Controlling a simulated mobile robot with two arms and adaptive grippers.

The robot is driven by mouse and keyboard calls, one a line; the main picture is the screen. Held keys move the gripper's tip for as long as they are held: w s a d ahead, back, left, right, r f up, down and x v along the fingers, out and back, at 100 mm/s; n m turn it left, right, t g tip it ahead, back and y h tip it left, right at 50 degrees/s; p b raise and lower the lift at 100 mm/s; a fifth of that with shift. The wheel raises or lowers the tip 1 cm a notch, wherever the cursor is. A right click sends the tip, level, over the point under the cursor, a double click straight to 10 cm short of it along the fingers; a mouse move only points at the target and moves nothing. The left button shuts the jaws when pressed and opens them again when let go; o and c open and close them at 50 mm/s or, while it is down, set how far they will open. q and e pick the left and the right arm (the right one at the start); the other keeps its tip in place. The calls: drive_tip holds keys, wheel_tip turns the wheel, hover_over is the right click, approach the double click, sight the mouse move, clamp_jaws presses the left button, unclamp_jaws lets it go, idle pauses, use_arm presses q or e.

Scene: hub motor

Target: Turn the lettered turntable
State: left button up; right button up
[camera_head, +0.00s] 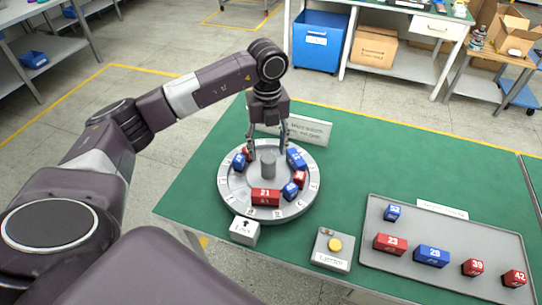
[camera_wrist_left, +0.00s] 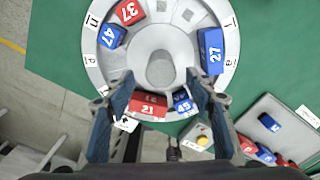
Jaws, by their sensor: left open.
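The turntable (camera_head: 240,203) is a round grey disc with letters around its rim and a grey central knob (camera_head: 268,165). It carries several numbered blocks, among them red 21 (camera_head: 265,197), blue 27 (camera_head: 296,158), and, in the left wrist view, red 37 (camera_wrist_left: 129,12), blue 47 (camera_wrist_left: 111,37) and blue 45 (camera_wrist_left: 182,102). My left gripper (camera_head: 268,150) is open, pointing down over the far part of the disc, its fingers either side of the knob. In the wrist view the open fingers (camera_wrist_left: 162,88) frame the disc; contact cannot be told. My right gripper is not in view.
A white box with an arrow (camera_head: 245,231) stands at the turntable's front. A grey box with a yellow button (camera_head: 334,245) is to its right. A grey tray (camera_head: 450,225) with several numbered blocks lies further right. A white sign (camera_head: 306,129) stands behind. Green table is clear between.

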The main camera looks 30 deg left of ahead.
sight(268, 158)
use_arm(q)
wheel_tip(268, 158, down, 4)
drive_tip(key=shift+s+p, duration=0.1)
drive_tip(key=shift+p, duration=0.35)
drive_tip(key=shift+f, duration=0.75)
drive_tip(key=c, duration=1)
clamp_jaws()
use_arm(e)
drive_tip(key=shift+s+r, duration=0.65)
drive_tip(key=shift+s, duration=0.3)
